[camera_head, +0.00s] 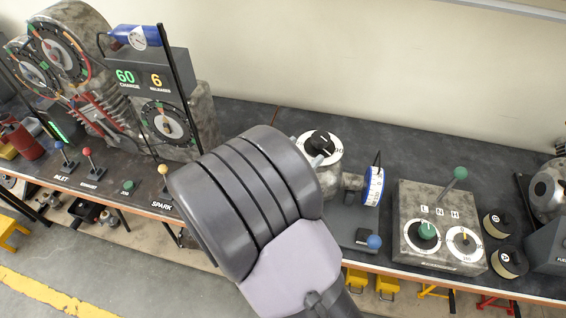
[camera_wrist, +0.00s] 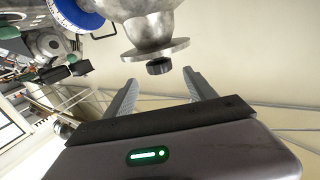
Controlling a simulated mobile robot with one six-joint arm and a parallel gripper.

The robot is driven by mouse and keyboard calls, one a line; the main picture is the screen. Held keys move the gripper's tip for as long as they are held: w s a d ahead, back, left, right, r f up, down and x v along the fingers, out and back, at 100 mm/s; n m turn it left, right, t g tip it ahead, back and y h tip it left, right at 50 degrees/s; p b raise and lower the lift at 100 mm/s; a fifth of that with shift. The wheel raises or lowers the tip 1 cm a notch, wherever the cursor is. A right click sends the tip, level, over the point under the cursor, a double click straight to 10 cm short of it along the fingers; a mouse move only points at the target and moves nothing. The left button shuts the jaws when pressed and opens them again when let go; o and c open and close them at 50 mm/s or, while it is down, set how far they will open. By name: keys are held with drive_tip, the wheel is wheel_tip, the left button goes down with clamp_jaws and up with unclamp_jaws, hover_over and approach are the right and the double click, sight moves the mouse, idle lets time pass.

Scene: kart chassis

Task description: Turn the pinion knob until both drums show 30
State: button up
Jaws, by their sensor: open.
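In the wrist view a small black knob (camera_wrist: 160,67) sits on the end of a round metal flange (camera_wrist: 153,50) below a rounded grey housing. My gripper (camera_wrist: 159,78) is open. Its two fingers stand on either side of the knob, with gaps on both sides and no visible contact. A blue-and-white graduated drum (camera_wrist: 76,12) shows at the top left, and its reading is not legible. In the head view this drum (camera_head: 374,186) stands upright on the bench. My arm hides my gripper there. A black knob on a white dial (camera_head: 320,147) shows behind the arm; I cannot tell whether it is the pinion knob.
A grey box (camera_head: 440,246) with a green lever (camera_head: 457,177), two dials and L, N, H marks stands right of the drum. The engine (camera_head: 65,60) with gauges stands at left. Bare wall fills the back.

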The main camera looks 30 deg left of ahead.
drive_tip(key=p+v, duration=0.1)
drive_tip(key=v, duration=0.6)
wheel_tip(320, 180, up, 8)
drive_tip(key=m+g+y, duration=0.3)
drive_tip(key=m+y, duration=0.1)
hover_over(321, 142)
drive_tip(key=d+r+n+g+y, duration=0.25)
drive_tip(key=d+r+y, duration=0.25)
drive_tip(key=d+r, duration=0.3)
drive_tip(key=s+d+f+g+h, duration=0.1)
drive_tip(key=s+d+f+g, duration=0.1)
drive_tip(key=s+d, duration=0.7)
drive_tip(key=s+d+f+g+h, duration=0.1)
drive_tip(key=s+d+g, duration=0.3)
drive_tip(key=s+d, duration=0.5)
drive_tip(key=s+f, duration=0.1)
drive_tip(key=s, duration=0.3)
drive_tip(key=shift+s, duration=0.3)
